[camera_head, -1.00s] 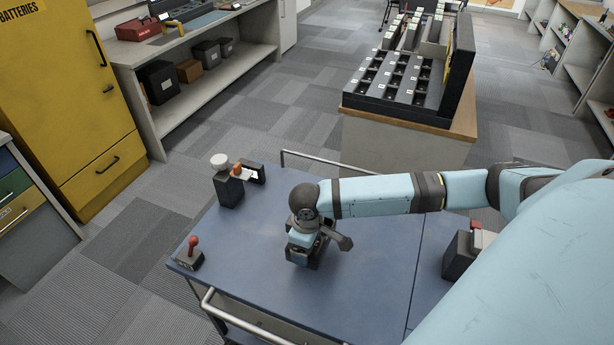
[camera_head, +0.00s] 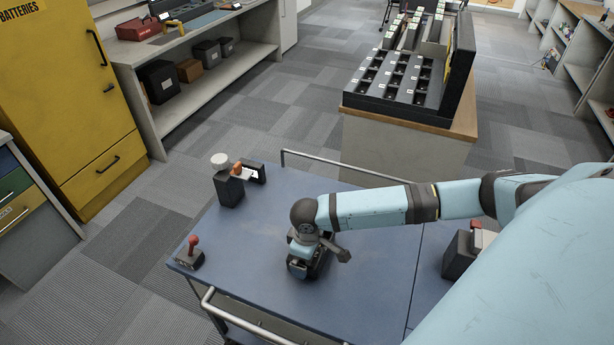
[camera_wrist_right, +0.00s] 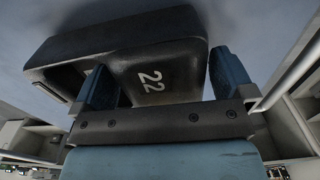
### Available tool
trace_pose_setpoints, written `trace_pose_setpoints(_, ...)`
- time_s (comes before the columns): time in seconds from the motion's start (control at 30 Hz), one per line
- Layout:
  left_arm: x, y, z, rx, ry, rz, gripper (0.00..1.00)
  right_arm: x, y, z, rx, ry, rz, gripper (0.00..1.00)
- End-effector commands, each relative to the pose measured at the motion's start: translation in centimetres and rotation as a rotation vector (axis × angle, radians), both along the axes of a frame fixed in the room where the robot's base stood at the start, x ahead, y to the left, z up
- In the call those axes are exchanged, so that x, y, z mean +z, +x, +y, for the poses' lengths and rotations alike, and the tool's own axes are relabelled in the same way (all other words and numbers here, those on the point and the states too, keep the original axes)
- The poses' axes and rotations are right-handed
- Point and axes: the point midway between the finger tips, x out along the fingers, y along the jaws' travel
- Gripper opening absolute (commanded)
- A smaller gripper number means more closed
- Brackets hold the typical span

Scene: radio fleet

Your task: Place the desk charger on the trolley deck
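The desk charger is a dark block marked 22 in the right wrist view (camera_wrist_right: 175,85), with an open pocket at its left. In the head view, my right gripper (camera_head: 306,258) points down over the blue trolley deck (camera_head: 370,275). The charger is mostly hidden beneath it, low at the deck; I cannot tell whether it touches. My left gripper is not in view.
A dark holder with a white-topped item (camera_head: 229,185) stands at the deck's far left. A red-knobbed device (camera_head: 190,255) sits at the left corner. Another dark charger-like block (camera_head: 459,255) stands on the right. A rail (camera_head: 330,163) runs along the far edge.

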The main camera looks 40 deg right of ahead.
Motion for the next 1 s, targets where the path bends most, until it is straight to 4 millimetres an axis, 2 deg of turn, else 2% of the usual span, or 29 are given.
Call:
trace_pose_setpoints(0.13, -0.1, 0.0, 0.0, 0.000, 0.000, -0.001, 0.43, 0.2, 0.0, 0.0, 0.001, 0.000, -0.001, 1.00)
trace_pose_setpoints(0.27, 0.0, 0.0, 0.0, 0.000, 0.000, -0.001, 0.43, 1.7, 0.1, 0.0, 0.000, 0.000, -0.002, 1.00)
trace_pose_setpoints(0.6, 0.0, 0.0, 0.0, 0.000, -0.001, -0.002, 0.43, 8.8, 0.1, 0.0, 0.001, 0.000, -0.003, 1.00)
trace_pose_setpoints(0.7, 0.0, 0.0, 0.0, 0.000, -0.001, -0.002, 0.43, 10.4, 0.0, 0.0, 0.001, 0.000, -0.001, 1.00)
trace_pose_setpoints(0.83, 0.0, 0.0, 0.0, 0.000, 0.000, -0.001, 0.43, 11.8, 0.1, 0.0, -0.001, 0.000, -0.001, 1.00)
trace_pose_setpoints(1.0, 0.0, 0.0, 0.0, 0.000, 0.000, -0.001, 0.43, 12.4, 0.0, 0.0, 0.000, 0.001, 0.000, 1.00)
